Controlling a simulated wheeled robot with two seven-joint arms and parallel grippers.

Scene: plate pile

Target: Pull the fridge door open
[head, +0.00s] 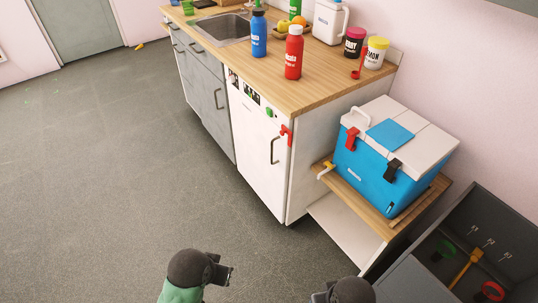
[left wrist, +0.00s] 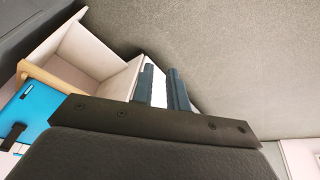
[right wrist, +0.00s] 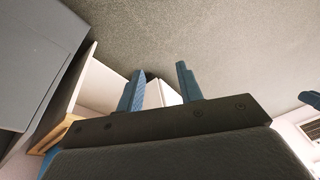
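The white fridge door (head: 257,148) is shut, set under the wooden counter at the right end of the grey cabinets. Its dark upright handle (head: 274,150) is near the door's right edge, with a red latch-like piece (head: 287,134) just above it. My left gripper (head: 222,274) is low in the head view, well in front of the door and touching nothing. In the left wrist view its fingers (left wrist: 164,88) stand a narrow gap apart, empty. My right gripper (head: 324,295) is at the bottom edge of the head view. Its fingers (right wrist: 158,88) are wider apart and empty.
A blue cooler (head: 385,165) stands on a low wooden shelf (head: 375,205) right of the fridge. A dark open box (head: 470,235) with tools is at lower right. Red (head: 294,55) and blue (head: 259,35) bottles stand on the counter. The floor before the door is clear.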

